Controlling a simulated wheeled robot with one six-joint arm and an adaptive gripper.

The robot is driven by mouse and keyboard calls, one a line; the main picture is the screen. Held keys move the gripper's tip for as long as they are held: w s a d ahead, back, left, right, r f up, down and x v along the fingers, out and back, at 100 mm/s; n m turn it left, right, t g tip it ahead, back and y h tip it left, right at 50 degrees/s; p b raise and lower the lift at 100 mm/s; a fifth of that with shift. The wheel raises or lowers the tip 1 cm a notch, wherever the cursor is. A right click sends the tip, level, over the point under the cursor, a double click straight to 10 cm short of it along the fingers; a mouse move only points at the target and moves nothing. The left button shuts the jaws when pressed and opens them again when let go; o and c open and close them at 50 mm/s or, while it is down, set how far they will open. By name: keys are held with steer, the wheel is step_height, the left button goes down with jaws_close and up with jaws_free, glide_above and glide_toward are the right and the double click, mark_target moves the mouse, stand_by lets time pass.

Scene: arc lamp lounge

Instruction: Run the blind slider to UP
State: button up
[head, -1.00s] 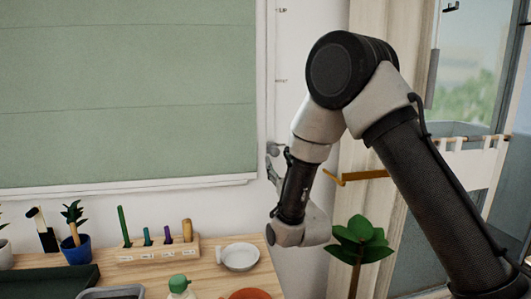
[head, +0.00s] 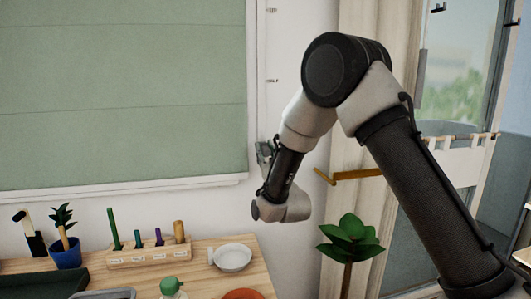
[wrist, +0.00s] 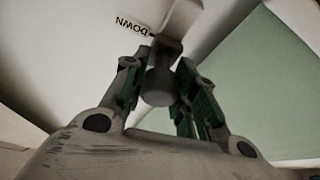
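The blind slider's grey knob (wrist: 158,86) shows in the wrist view, next to a wall label reading DOWN (wrist: 132,26). My gripper (wrist: 160,75) has one green-padded finger on each side of the knob. The fingers look open, and contact is hard to judge. In the head view my gripper (head: 264,152) is at the wall just right of the lowered green blind (head: 120,100); the knob is hidden there. Above it on the slider strip are a HALF label (head: 272,81) and a top label (head: 271,10) too small to read surely.
A wooden table (head: 200,277) below holds a peg block (head: 150,254), a white dish (head: 232,258) and a potted plant (head: 66,250). The wall strip above is clear.

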step_height(320, 180, up, 45)
steer(key=shift+f, duration=0.15)
jaws_close()
steer(key=shift+s+d+r, duration=0.1)
steer(key=shift+r, duration=0.4)
steer(key=shift+r, duration=0.1)
steer(key=o, duration=1.1)
jaws_free()
steer(key=shift+f, duration=0.2)
steer(key=shift+f, duration=0.1)
steer(key=v, duration=1.1)
steer(key=shift+s, duration=0.35)
